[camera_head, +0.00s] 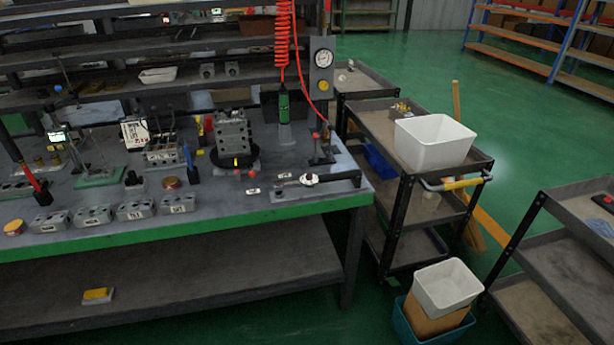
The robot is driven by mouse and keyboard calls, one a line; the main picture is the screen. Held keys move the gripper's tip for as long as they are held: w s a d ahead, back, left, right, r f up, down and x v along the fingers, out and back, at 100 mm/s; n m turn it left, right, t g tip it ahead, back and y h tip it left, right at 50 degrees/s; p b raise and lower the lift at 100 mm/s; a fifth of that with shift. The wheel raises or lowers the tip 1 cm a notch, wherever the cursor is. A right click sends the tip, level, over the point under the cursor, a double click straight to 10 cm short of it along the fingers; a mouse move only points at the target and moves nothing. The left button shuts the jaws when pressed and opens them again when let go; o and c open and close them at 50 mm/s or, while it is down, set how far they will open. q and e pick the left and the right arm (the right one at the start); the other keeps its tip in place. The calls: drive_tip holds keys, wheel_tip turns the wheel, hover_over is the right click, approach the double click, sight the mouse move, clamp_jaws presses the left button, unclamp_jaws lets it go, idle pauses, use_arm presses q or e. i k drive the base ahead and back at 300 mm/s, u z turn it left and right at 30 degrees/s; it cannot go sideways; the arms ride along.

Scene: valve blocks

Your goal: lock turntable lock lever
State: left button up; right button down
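A grey valve block (233,130) with several holes stands slightly tilted on a dark round turntable (250,161) on the workbench. A small yellow mark (235,162) shows at the front of the turntable. Small red knobs (251,173) sit at the front edge of the turntable. The lock lever is too small for me to pick out with certainty, and I cannot tell its position. Neither of my grippers is in view.
The green-edged workbench (190,229) holds several small grey blocks (136,208) along its front. A red coiled hose (283,40) with a green tool (284,105) hangs behind. A cart with a white bin (434,141) stands right of the bench. Green floor lies beyond.

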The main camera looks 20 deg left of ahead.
sight(251, 174)
drive_tip(key=z, duration=0.15)
drive_tip(key=i, duration=0.5)
drive_tip(key=u, duration=2.45)
